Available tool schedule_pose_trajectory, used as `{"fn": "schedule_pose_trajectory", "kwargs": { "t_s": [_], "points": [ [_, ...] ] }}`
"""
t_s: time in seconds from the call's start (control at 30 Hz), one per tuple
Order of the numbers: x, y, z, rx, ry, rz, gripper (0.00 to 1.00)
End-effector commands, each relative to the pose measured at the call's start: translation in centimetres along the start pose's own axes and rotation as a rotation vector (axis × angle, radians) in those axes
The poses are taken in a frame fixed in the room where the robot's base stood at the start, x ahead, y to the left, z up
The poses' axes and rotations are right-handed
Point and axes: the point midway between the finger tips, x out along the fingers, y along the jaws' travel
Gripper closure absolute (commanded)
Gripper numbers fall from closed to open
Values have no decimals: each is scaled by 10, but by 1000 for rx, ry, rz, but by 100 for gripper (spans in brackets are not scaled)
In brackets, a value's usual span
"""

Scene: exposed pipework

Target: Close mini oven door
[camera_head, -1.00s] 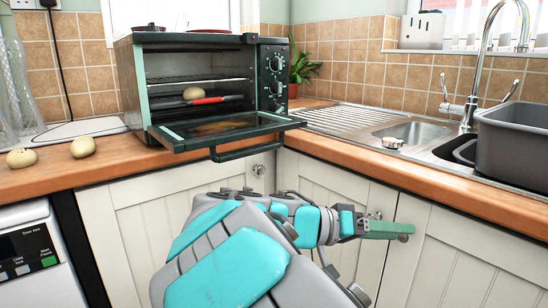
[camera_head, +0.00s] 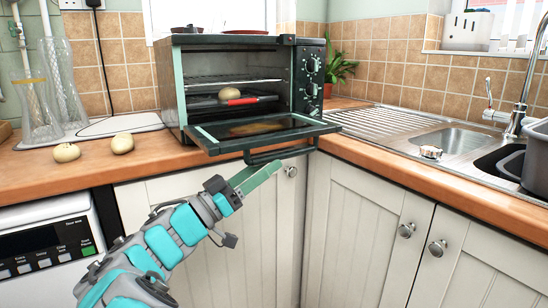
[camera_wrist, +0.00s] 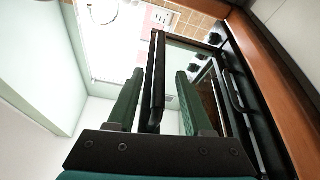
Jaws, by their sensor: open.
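The mini oven (camera_head: 172,95) stands on the counter, its door (camera_head: 262,131) folded down flat and open. The dark door handle (camera_head: 290,151) hangs at the door's front edge. My gripper (camera_head: 262,174) is in front of the door, overlapping the handle's left part in the head view. In the wrist view my gripper (camera_wrist: 158,103) is open, both green fingers apart. The handle (camera_wrist: 232,88) shows to the right of the fingers, not between them. The oven's dark upper edge (camera_wrist: 157,70) shows between the fingers, apparently behind them. I cannot tell if anything touches the handle.
A bread roll (camera_head: 232,92) and a red-handled item (camera_head: 245,101) lie inside the oven. Two rolls (camera_head: 66,153) and glass vases (camera_head: 36,110) stand left on the wooden counter (camera_head: 60,184). The sink (camera_head: 450,139) is right. White cupboards (camera_head: 360,230) lie below.

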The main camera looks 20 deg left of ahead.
Motion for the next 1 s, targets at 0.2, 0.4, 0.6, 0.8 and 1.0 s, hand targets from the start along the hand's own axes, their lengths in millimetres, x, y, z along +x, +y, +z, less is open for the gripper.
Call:
{"fn": "schedule_pose_trajectory", "kwargs": {
  "t_s": [0.2, 0.4, 0.6, 0.8, 1.0],
  "points": [
    [25, 1, 0, -2, -1, 2, 49],
    [30, 0, 1, -2, -2, 1, 49],
    [30, 0, 1, -1, -2, 0, 54],
    [30, 0, 1, -1, -2, 0, 76],
    [30, 0, 1, -2, -2, 0, 99]
  ]
}}
